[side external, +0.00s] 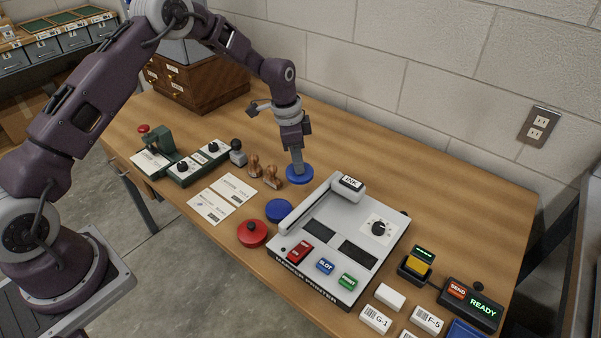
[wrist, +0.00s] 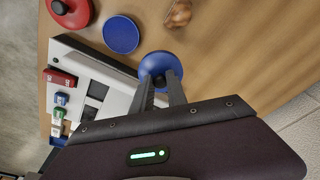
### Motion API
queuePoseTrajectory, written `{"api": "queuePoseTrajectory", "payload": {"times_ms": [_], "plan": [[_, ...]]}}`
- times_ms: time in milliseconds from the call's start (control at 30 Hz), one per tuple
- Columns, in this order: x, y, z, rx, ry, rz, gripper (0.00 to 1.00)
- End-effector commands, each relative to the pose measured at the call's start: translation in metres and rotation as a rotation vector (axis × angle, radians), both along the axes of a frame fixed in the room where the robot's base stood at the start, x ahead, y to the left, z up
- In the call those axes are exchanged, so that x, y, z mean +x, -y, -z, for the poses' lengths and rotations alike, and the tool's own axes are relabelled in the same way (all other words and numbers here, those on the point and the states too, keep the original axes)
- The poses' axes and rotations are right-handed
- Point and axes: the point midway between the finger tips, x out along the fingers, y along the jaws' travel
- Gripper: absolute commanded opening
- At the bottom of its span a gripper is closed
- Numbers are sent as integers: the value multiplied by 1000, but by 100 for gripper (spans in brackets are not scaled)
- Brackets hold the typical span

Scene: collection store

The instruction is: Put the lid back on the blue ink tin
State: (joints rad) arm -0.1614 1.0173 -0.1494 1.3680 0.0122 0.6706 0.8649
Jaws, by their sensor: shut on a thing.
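The blue lid (side external: 299,174) is a round disc, and a dark knob on top of it shows in the wrist view, where the lid (wrist: 154,60) sits at the fingertips. My gripper (side external: 298,168) points down and is shut on the lid's knob; it also shows in the wrist view (wrist: 161,79). I cannot tell whether the lid touches the table or hangs just above it. The blue ink tin (side external: 279,210) stands on the table to the lower left of the lid, apart from it, with no lid on it. The blue tin also shows in the wrist view (wrist: 121,34).
A red tin (side external: 252,233) with a knobbed lid stands beside the blue tin. A grey-white printer (side external: 345,238) stands close on the right. Wooden stamps (side external: 271,177) stand just left of the lid, with paper cards (side external: 222,198) further left. Bare table lies behind the lid.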

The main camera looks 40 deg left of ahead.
Motion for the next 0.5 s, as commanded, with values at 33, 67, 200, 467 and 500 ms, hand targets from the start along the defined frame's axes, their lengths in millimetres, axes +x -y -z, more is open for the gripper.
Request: {"api": "queuePoseTrajectory", "payload": {"times_ms": [33, 67, 200, 467, 500], "plan": [[-13, -2, -3, -5, -9, -1, 0], [-23, -3, -3, -9, -14, -2, 0], [-64, -3, -3, -25, -31, 4, 0], [-86, -1, 7, -33, -38, 9, 0], [-86, -1, 12, -33, -38, 9, 0]]}}
